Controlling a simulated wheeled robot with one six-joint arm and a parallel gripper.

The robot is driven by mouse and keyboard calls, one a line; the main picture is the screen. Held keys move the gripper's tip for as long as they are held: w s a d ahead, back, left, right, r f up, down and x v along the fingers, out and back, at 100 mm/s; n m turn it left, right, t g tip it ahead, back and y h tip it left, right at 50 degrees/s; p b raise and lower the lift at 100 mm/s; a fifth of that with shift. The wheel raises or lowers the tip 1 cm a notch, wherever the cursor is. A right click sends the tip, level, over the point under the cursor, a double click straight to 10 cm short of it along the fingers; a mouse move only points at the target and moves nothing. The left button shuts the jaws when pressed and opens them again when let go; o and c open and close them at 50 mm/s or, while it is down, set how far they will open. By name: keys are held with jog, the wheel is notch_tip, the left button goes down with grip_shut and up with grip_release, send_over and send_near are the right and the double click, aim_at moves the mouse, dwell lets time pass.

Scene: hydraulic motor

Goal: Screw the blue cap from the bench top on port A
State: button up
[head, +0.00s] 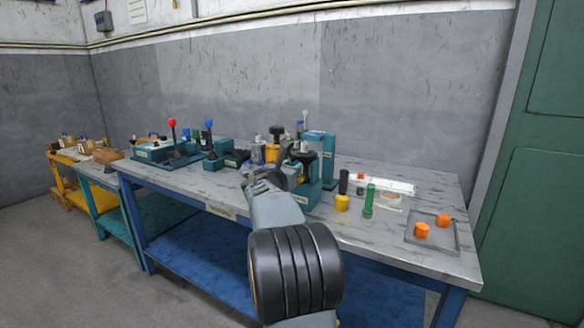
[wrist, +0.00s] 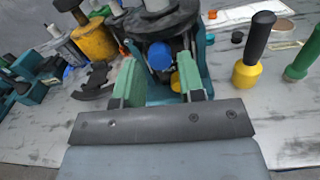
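In the wrist view, my gripper (wrist: 158,72) points at a dark motor (wrist: 183,20) on a teal stand (wrist: 203,62). Its two green fingers stand apart. A blue cap (wrist: 160,56) shows between the fingertips, narrower than the gap, with space on both sides. The cap sits against the front of the dark motor body; whether it is threaded on a port I cannot tell. A small yellow part (wrist: 176,82) shows just below it. In the head view, my arm hides most of the gripper and the cap; the teal stand (head: 308,190) shows behind.
A yellow-based black-handled tool (wrist: 246,74) and a green one (wrist: 302,62) stand to the right. A yellow cylinder (wrist: 95,40) and a dark curved part (wrist: 95,82) are at left. A tray (head: 447,240) with orange caps (head: 421,230) lies on the bench's right end.

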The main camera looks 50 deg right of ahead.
jog(key=n+p, duration=0.1)
jog(key=r+n+p, duration=0.1)
jog(key=n+p, duration=0.1)
jog(key=shift+r+p, duration=0.1)
jog(key=shift+p, duration=0.2)
jog(key=n+p, duration=0.5)
jog(key=shift+f+p, duration=0.2)
jog(key=shift+p, duration=0.1)
jog(key=shift+f+n+p, duration=0.3)
jog(key=shift+n, duration=0.5)
jog(key=shift+c, duration=0.2)
grip_shut()
